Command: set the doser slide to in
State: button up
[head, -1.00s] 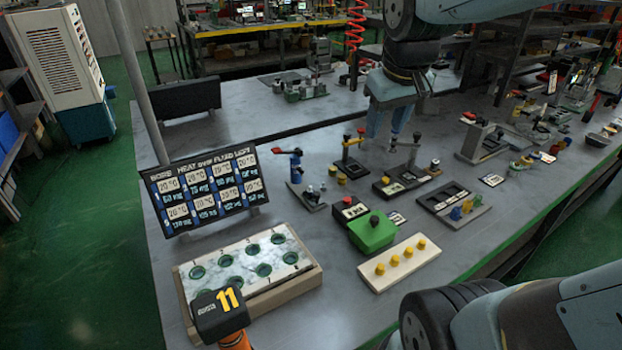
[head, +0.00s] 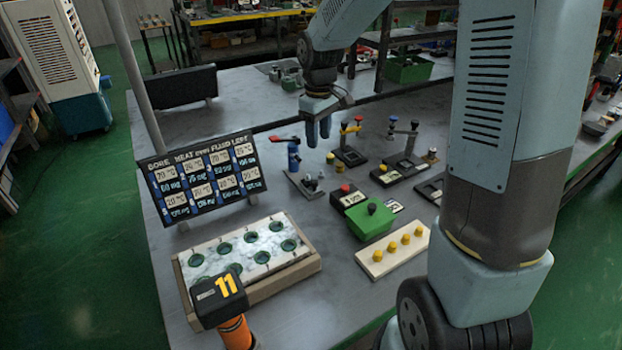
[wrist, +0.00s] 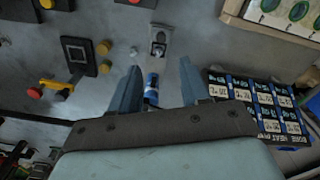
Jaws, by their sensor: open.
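My gripper (head: 318,138) hangs over the middle of the bench, behind the valve blocks; its fingers point down, apart and empty. In the wrist view my gripper (wrist: 158,78) has a blue upright fitting (wrist: 151,90) showing between the fingers, below them. That blue fitting (head: 293,157) has a red lever and stands behind a small grey metal plate (head: 305,186) with metal parts on it. The plate also shows in the wrist view (wrist: 159,42). A green block (head: 368,222) with a black knob sits in front, against a black block with a red button (head: 346,196). I cannot tell which part is the doser slide.
A label board (head: 205,180) stands at the left. A marble plate with round holes (head: 240,249) and a cream strip with yellow knobs (head: 392,251) lie in front. A yellow-handled fitting (head: 350,140) stands right of my gripper. My arm hides the bench's right side.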

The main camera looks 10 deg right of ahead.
aim_at(315, 182)
jog(key=f, duration=1.5)
jog(key=shift+w+a, duration=0.3)
jog(key=shift+c, duration=0.3)
grip_shut()
